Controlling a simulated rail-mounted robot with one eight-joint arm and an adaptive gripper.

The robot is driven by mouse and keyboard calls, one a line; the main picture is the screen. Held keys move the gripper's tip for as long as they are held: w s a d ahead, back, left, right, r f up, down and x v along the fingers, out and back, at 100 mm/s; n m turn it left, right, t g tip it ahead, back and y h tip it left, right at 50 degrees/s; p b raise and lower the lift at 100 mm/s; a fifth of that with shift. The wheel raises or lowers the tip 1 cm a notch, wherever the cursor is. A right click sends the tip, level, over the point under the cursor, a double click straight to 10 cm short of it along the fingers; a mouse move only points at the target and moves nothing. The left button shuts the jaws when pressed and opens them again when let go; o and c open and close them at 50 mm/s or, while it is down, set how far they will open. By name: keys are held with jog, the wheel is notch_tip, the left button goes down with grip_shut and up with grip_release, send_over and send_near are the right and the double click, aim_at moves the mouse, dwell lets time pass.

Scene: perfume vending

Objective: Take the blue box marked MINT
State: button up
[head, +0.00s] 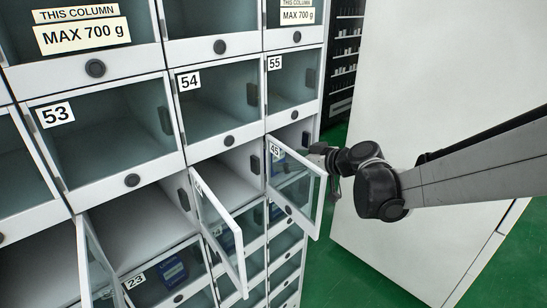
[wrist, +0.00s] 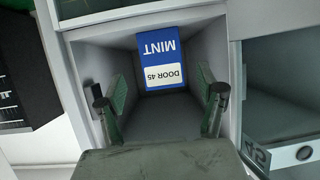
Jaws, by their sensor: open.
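The blue box (wrist: 162,56) marked MINT shows upside down in the wrist view, with a white DOOR 45 label. It sits deep in an open grey compartment (wrist: 90,55). My gripper (wrist: 157,100) is open, its two fingers apart on either side of the view of the box, not touching it. In the head view my gripper (head: 322,156) is beside the swung-open glass door 45 (head: 318,200). That door and its frame partly hide the compartment there; I cannot clearly make out the MINT box in that view.
Two more glass doors stand open to the left, one in the lower middle (head: 241,265) and one at the lower left (head: 84,262). Doors 53, 54 and 55 are shut. A blue box (head: 172,269) sits behind door 23. A large white panel (head: 420,70) stands right of my gripper.

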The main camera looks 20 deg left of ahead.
jog(key=shift+p+x, duration=0.4)
jog(key=shift+x, duration=3.65)
jog(key=shift+s, duration=0.15)
jog(key=c, duration=1.3)
jog(key=shift+c, duration=0.2)
jog(key=shift+r, duration=0.55)
notch_tip(320, 180, up, 2)
jog(key=shift+r, duration=0.1)
jog(key=s+d+b, duration=0.1)
jog(key=s+d, duration=0.3)
jog(key=d, duration=0.4)
jog(key=s+d, duration=0.4)
jog(key=d, duration=0.4)
jog(key=shift+s+b, duration=0.15)
jog(key=shift+b, duration=0.2)
jog(key=s+d, duration=0.4)
jog(key=d, duration=0.2)
jog(key=s+d, duration=0.3)
jog(key=d, duration=0.4)
jog(key=shift+s+d, duration=0.3)
jog(key=shift+s, duration=0.05)
